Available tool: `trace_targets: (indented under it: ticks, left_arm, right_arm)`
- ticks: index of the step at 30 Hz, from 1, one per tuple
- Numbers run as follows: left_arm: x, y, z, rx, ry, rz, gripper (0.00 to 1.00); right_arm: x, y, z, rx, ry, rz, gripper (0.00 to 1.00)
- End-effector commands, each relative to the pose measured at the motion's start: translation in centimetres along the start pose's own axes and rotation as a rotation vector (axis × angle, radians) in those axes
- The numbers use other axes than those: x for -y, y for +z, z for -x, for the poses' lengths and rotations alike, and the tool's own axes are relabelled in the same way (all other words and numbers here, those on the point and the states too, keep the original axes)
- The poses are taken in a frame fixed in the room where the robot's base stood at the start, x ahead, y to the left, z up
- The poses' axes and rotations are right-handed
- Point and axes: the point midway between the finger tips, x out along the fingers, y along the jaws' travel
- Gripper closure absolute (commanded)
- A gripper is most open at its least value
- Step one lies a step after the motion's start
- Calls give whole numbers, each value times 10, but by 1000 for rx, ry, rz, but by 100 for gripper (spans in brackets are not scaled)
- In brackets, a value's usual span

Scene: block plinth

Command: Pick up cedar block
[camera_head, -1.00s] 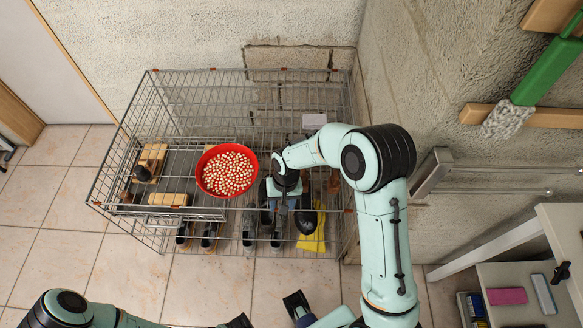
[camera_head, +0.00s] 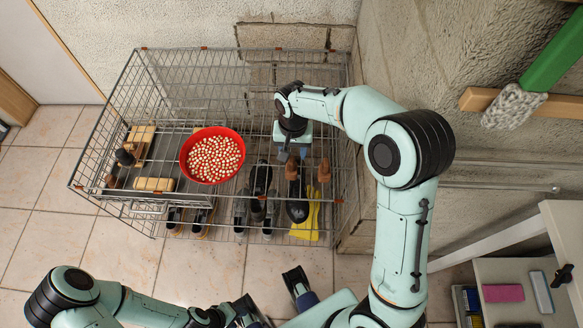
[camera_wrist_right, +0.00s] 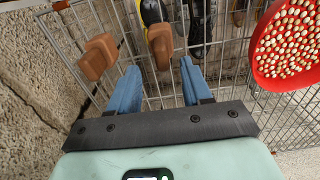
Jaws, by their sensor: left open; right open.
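Two reddish-brown blocks stand in the right part of the wire rack, the left one (camera_head: 292,169) and the right one (camera_head: 324,171); I cannot tell which is the cedar block. The right wrist view shows one block (camera_wrist_right: 98,57) just beyond the left fingertip and the other (camera_wrist_right: 160,46) ahead, between the fingers' lines. My right gripper (camera_head: 293,155) is open and empty, pointing down close behind the left block. It also shows in the right wrist view (camera_wrist_right: 158,85). My left gripper (camera_head: 245,314) is at the bottom edge, away from the rack and partly cut off.
The wire rack (camera_head: 190,62) has mesh sides. A red bowl (camera_head: 187,165) of pale beads stands left of the blocks. Pale wooden pieces (camera_head: 154,184) lie at left. A rough wall (camera_head: 410,60) is close at right.

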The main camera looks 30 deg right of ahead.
Motion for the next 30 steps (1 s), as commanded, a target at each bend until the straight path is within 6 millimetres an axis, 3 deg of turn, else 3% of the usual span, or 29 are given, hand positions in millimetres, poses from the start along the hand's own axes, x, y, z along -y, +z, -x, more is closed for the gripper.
trace_targets:
  ticks: [9, 18, 19, 23, 30]
  left_arm:
    - [1, -3, -5, -9, 2, -1, 57]
    - [0, -3, -5, -10, 2, -1, 57]
    - [0, -3, -5, -10, 2, -1, 57]
    - [0, -3, -5, -10, 2, -1, 57]
    - [1, -3, -5, -10, 2, -1, 57]
  right_arm:
    - [2, 5, -45, 2, 3, 1, 51]
    - [3, 5, -50, 1, 1, 1, 51]
    - [3, 5, -50, 1, 1, 1, 54]
    - [3, 4, -50, 1, 1, 1, 97]
    - [3, 4, -50, 1, 0, 1, 100]
